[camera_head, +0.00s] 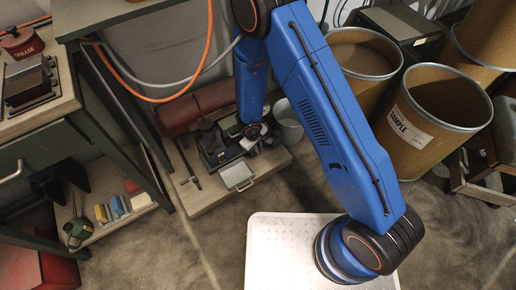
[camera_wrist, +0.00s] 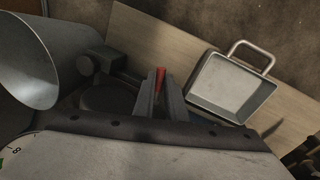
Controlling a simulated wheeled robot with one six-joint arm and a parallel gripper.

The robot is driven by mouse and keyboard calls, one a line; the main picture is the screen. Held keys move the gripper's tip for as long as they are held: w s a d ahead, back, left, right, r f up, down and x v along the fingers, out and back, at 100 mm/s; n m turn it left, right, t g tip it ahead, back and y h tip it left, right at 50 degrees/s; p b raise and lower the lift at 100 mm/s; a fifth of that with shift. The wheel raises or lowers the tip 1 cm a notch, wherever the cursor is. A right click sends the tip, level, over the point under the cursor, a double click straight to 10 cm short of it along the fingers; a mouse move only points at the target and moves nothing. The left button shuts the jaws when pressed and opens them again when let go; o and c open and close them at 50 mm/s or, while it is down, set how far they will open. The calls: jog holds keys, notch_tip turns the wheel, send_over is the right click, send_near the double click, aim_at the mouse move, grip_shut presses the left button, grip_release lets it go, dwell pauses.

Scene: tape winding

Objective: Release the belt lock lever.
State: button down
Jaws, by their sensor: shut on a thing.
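My gripper (camera_wrist: 161,88) reaches down over a small dark machine at the back of the floor; in the head view the gripper (camera_head: 252,137) is small and partly hard to make out. In the wrist view its two grey fingers are shut around a red-tipped lever (camera_wrist: 160,74), which I take for the belt lock lever. Only the red end of the lever shows between the fingers; its lower part and pivot are hidden. The dark machine (camera_head: 210,142) stands on a wooden board (camera_head: 205,198), and dark round machine parts (camera_wrist: 105,98) show left of the fingers.
A metal tray with a handle (camera_wrist: 232,88) lies right of the fingers, also in the head view (camera_head: 237,174). A grey bucket (camera_wrist: 28,75) is close on the left. Fibre drums (camera_head: 425,120) stand at right, and a workbench (camera_head: 100,110) at left.

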jog(key=c, duration=2.1)
grip_release()
